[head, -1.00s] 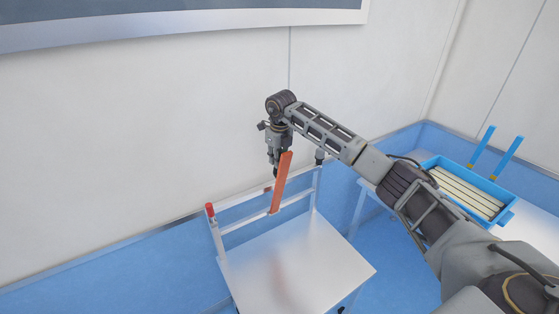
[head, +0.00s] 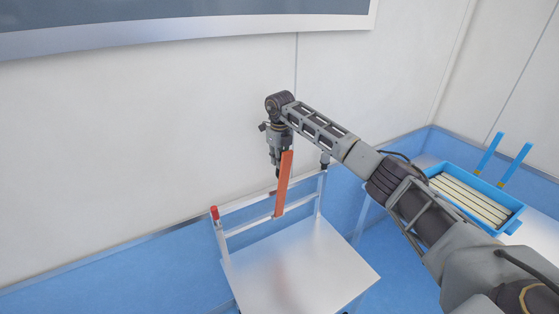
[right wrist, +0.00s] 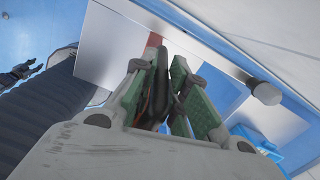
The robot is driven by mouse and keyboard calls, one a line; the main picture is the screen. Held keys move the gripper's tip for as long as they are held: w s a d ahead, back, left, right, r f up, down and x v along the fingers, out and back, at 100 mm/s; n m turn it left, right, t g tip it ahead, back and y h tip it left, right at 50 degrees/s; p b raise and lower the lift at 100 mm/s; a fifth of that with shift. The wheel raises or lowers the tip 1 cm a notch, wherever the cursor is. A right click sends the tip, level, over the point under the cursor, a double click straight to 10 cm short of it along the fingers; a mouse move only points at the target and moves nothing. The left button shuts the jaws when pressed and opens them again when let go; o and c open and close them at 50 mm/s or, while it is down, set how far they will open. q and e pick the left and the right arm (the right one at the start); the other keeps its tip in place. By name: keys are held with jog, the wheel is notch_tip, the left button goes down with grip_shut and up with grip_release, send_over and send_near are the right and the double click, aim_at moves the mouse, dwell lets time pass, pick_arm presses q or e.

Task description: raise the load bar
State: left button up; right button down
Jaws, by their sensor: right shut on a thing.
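An orange bar (head: 284,185), which I take to be the load bar, stands steeply tilted at the far side of a white table with a rail frame (head: 300,265). My right gripper (head: 276,172) is at the bar's upper part, pointing down. A reddish strip shows just beyond the fingertips there. My left gripper is outside the head view; a dark jointed part at the left edge of the wrist view may be it.
A red-capped post (head: 215,213) rises at the left end of the rail. A blue tray (head: 512,227) with pale strips and two upright blue bars is on a table at right. The wall is close behind the frame. The white tabletop is clear.

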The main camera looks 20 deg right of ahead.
jog(key=c, duration=1.4)
grip_release()
jog(key=shift+s+r, duration=0.2)
jog(key=shift+r, duration=2.8)
jog(key=shift+s+r, duration=0.2)
jog(key=shift+r, duration=2.8)
jog(key=shift+f, duration=0.1)
